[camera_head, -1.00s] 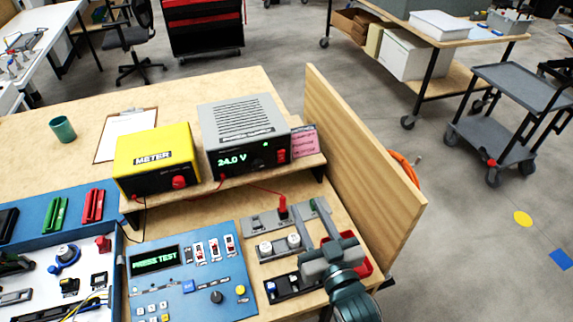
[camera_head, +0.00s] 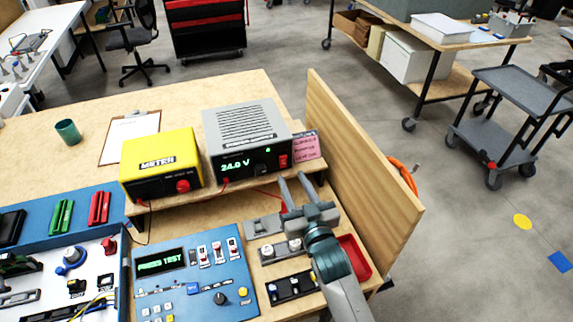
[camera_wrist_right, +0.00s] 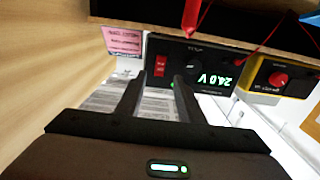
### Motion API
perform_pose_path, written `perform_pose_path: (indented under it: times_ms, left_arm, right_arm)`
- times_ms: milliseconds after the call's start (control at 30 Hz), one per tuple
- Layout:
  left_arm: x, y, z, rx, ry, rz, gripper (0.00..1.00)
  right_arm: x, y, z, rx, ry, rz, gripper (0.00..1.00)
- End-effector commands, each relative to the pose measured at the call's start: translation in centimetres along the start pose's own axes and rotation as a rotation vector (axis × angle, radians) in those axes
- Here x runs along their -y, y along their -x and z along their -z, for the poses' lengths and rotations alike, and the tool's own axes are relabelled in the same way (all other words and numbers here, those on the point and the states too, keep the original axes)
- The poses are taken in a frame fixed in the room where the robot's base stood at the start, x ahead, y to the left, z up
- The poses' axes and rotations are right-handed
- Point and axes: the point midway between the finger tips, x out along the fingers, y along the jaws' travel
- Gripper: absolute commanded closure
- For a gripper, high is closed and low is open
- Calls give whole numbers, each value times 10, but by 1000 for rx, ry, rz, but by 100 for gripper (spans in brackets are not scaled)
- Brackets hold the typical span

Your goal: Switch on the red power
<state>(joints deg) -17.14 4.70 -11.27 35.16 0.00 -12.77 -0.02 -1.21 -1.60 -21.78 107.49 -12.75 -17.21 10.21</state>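The red power switch (camera_head: 283,160) is on the right of the front of the grey power supply (camera_head: 244,128), whose green display reads 24.0 V. In the right wrist view the red switch (camera_wrist_right: 160,66) lies ahead, in line with the gap between the fingers. My right gripper (camera_head: 293,179) is open and empty, in front of and below the supply's right end. Its fingers (camera_wrist_right: 159,84) point towards the supply and appear apart from the switch. My left gripper is not in view.
A yellow meter (camera_head: 160,160) stands left of the supply on a raised shelf. A pink label (camera_head: 306,146) is right of the switch. A wooden side panel (camera_head: 360,165) bounds the right. A blue test panel (camera_head: 195,275) and a red tray (camera_head: 355,257) lie below.

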Motion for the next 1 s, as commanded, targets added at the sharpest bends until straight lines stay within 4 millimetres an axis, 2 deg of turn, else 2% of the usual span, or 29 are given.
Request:
perform_pose_path:
  times_ms: [100,300,500,800,833,933,967,1000]
  left_arm:
    - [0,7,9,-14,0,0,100]
    - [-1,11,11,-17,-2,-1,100]
    - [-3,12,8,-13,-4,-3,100]
    - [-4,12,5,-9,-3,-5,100]
    - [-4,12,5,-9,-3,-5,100]
    - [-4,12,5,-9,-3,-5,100]
    - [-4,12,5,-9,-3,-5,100]
    - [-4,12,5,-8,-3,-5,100]
  right_arm:
    - [0,-22,2,1,-1,0,66]
    - [0,-48,1,1,-1,0,66]
    - [0,-58,0,0,-1,0,66]
    - [0,-59,0,0,-1,0,66]
    - [0,-59,0,0,-1,0,70]
    - [0,-59,0,0,-1,0,94]
    - [0,-59,0,0,-1,0,100]
    - [0,-59,0,0,-1,0,100]
